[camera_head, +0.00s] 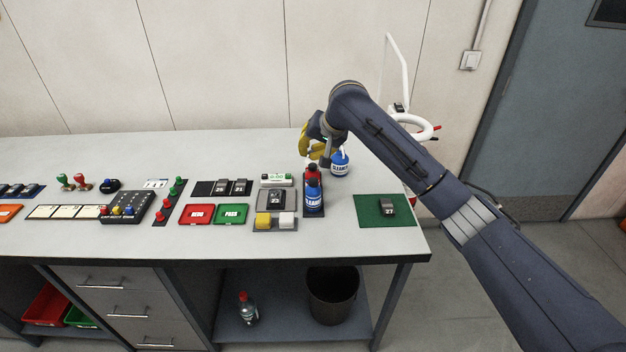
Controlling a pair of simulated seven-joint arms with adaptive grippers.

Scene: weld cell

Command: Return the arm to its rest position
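My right arm (400,165) reaches in from the right over the table. Its gripper (318,150) is over the back of the table, close to the bottles. Yellow shows at the gripper, and I cannot tell whether it is part of it or something held. A blue bottle (339,164) stands just right of the fingers, and I cannot tell whether they touch it. Another blue bottle (313,197) and a red-topped one (312,172) stand in a dark rack in front. The fingers are too small and partly hidden to read. My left gripper is not in view.
A white ring lamp (424,128) stands behind my arm. Red (198,214) and green (232,214) trays, stamps and buttons fill the left. Bare tabletop (225,155) runs along the back.

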